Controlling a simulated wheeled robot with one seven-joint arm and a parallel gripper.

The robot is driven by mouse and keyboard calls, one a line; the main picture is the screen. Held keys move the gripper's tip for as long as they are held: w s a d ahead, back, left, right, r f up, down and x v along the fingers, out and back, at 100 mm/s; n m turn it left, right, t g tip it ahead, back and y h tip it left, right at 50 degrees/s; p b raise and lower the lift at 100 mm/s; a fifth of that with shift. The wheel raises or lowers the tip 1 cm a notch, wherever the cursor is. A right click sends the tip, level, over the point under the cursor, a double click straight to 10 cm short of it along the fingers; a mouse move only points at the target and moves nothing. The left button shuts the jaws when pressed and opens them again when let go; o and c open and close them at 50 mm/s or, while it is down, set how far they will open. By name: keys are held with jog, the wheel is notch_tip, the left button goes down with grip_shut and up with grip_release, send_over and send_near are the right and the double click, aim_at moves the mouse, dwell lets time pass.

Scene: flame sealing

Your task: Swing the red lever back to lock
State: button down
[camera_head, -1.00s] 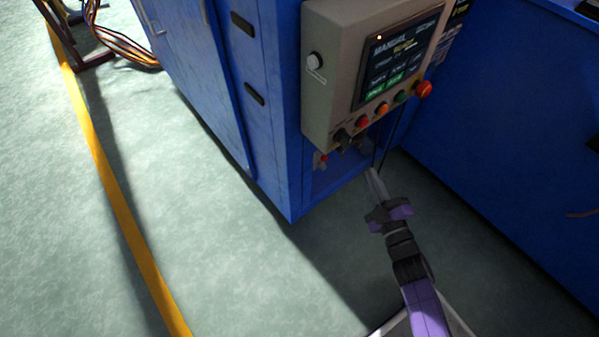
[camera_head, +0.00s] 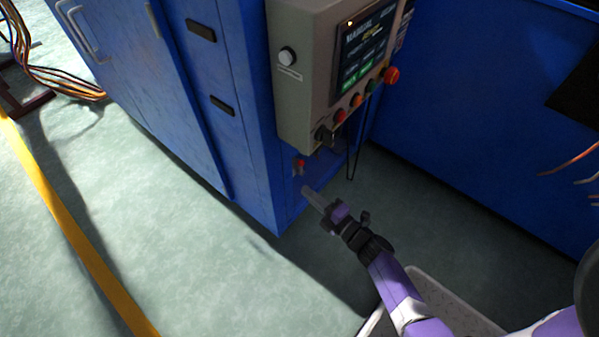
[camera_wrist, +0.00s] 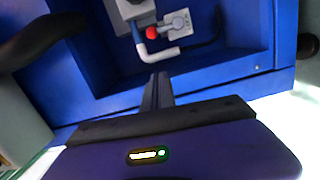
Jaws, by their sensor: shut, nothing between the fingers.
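The red lever shows as a small red knob (camera_head: 300,163) on the blue cabinet's side, low under the control panel. In the wrist view its red ball end (camera_wrist: 152,33) is near the top, with a grey metal valve plate (camera_wrist: 180,24) to its right and a white bent pipe (camera_wrist: 158,52) just below. My gripper (camera_head: 308,191) is shut and empty, just below the lever in the head view. In the wrist view the closed fingers (camera_wrist: 157,78) point up at the pipe, apart from the ball. The lever's arm is too small to read clearly.
The grey control panel (camera_head: 300,95) with coloured buttons and a screen overhangs the lever. A black cable (camera_head: 350,160) hangs beside it. The blue recess walls (camera_wrist: 85,75) surround the valve. Green floor (camera_head: 180,240) is open to the left.

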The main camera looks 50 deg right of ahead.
aim_at(301, 167)
jog(key=w+d+b, duration=0.3)
jog(key=w+d, duration=0.1)
jog(key=w, duration=0.4)
jog(key=shift+d+f+b, duration=0.2)
jog(key=shift+d+b, duration=0.1)
jog(key=shift+b, duration=0.1)
jog(key=shift+w+d+r+m+p, duration=0.15)
jog(key=shift+d+r+m+p, duration=0.1)
jog(key=shift+m+p, duration=0.25)
jog(key=d+m+p, duration=0.2)
jog(key=m, duration=0.1)
jog(key=d+m+p, duration=0.2)
jog(key=m, duration=0.1)
jog(key=shift+g+y+p, duration=0.35)
jog(key=shift+g+y, duration=0.05)
jog(key=shift+d, duration=0.1)
dwell(0.4)
